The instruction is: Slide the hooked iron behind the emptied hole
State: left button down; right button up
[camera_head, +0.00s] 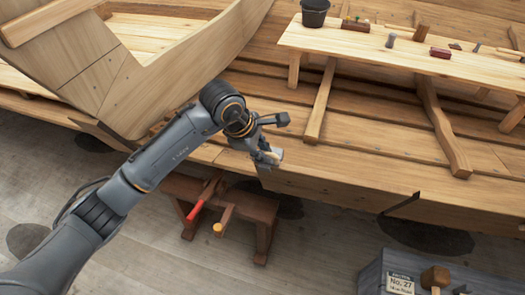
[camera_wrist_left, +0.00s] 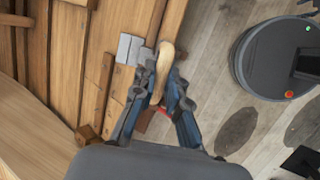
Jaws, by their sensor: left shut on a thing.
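My left gripper (camera_head: 268,158) is at the upper edge of the hull planking (camera_head: 330,185), above a low wooden bench. In the left wrist view the gripper (camera_wrist_left: 168,88) is shut on a tool with a pale rounded wooden handle (camera_wrist_left: 166,56). Grey flat pieces (camera_wrist_left: 130,48) show just left of the handle; I cannot tell whether they belong to the held tool. The hooked end of an iron cannot be made out. No emptied hole can be picked out in the planks. My right gripper is not in view.
The low reddish bench (camera_head: 257,208) carries a red-handled tool (camera_head: 196,211) and a yellow-ended one (camera_head: 218,228). A grey crate (camera_head: 370,278) with a mallet (camera_head: 435,277) stands at bottom right. A plank table (camera_head: 390,45) with a dark bucket (camera_head: 315,12) stands inside the hull.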

pick_arm(q)
jog(key=shift+s+d+b, duration=0.25)
jog(key=shift+d, duration=0.65)
jog(key=shift+s+d+b, duration=0.2)
jog(key=shift+s+d, duration=0.1)
jog(key=shift+d, duration=0.6)
jog(key=shift+s+d+b, duration=0.25)
jog(key=shift+d, duration=0.65)
jog(key=shift+d, duration=0.1)
jog(key=shift+s+d+b, duration=0.25)
jog(key=shift+d+b, duration=0.05)
jog(key=shift+d, duration=0.55)
jog(key=shift+s+d+b, duration=0.25)
jog(key=shift+d, duration=0.6)
jog(key=shift+s+d+b, duration=0.25)
jog(key=shift+d+b, duration=0.05)
jog(key=shift+d, duration=0.55)
jog(key=shift+d, duration=0.1)
jog(key=shift+s+d+b, duration=0.25)
jog(key=shift+d+b, duration=0.05)
jog(key=shift+d, duration=0.55)
jog(key=shift+s+d+b, duration=0.2)
jog(key=shift+d+b, duration=0.15)
jog(key=shift+d, duration=0.5)
jog(key=shift+s+d+b, duration=0.25)
jog(key=shift+d+b, duration=0.05)
jog(key=shift+d, duration=0.55)
